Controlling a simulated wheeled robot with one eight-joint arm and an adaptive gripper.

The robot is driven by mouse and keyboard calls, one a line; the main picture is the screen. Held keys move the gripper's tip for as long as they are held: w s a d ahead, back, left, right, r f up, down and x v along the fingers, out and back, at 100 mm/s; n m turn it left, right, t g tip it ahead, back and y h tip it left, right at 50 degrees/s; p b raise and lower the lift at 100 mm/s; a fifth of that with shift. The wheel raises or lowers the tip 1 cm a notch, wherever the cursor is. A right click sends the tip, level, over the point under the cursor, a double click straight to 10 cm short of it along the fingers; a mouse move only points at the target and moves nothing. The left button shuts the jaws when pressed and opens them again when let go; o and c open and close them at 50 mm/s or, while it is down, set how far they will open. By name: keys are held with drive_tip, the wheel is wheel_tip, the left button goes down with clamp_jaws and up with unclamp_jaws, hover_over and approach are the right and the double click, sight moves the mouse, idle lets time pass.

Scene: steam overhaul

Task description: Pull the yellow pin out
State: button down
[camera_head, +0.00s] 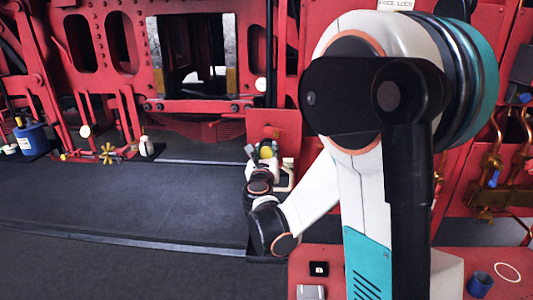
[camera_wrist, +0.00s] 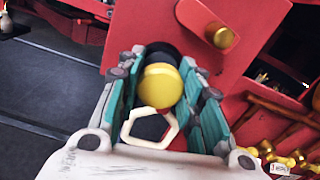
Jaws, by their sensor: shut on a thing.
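The yellow pin shows in the wrist view as a round yellow head (camera_wrist: 160,86) between the two teal-padded fingers of my gripper (camera_wrist: 164,64). The fingers are shut on it from both sides. A dark round part lies just behind the yellow head, against a red block (camera_wrist: 150,25). In the head view my gripper (camera_head: 263,160) is at the red block (camera_head: 275,125), with a bit of yellow (camera_head: 267,151) showing. The pin's shaft is hidden.
A brass stud (camera_wrist: 220,36) sticks out of the red face at the upper right. Copper pipes (camera_head: 490,160) run at the right. A blue can (camera_head: 32,140) and small items stand at the far left. A red table (camera_head: 440,285) is at the bottom right. The dark floor at left is clear.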

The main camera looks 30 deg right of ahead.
drive_tip(key=v, duration=0.4)
drive_tip(key=shift+s+a, duration=0.25)
drive_tip(key=shift+s, duration=0.1)
drive_tip(key=c, duration=1.4)
unclamp_jaws()
drive_tip(key=shift+f, duration=0.1)
drive_tip(key=o, duration=0.3)
drive_tip(key=shift+s+a, duration=0.15)
drive_tip(key=shift+o, duration=0.2)
drive_tip(key=v, duration=1.1)
drive_tip(key=shift+s+a, duration=0.2)
drive_tip(key=shift+s, duration=0.05)
